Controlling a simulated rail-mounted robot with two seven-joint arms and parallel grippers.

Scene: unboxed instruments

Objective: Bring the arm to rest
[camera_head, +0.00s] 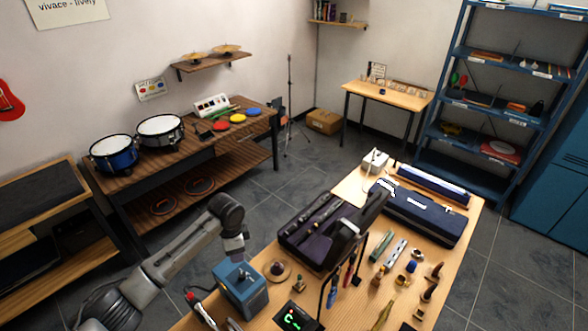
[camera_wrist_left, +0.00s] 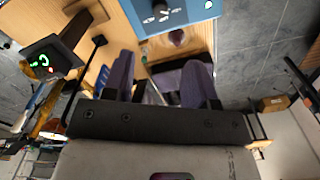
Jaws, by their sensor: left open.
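My left arm comes in from the lower left in the head view. Its gripper (camera_head: 235,250) hangs above the wooden workbench (camera_head: 455,225), close over a blue box (camera_head: 241,289). In the left wrist view my left gripper (camera_wrist_left: 160,82) shows two dark fingers spread apart with nothing held between them. The blue box (camera_wrist_left: 172,14) shows beyond the fingers at the top of that view. I cannot tell the exact gap between fingertips and box. My right gripper is in neither view.
An open dark instrument case (camera_head: 315,222) and a closed blue case (camera_head: 418,212) lie on the bench. A small screen (camera_head: 297,317) and several small tools and parts are near its front. Drums (camera_head: 160,130) stand on a side table. Floor is free between the tables.

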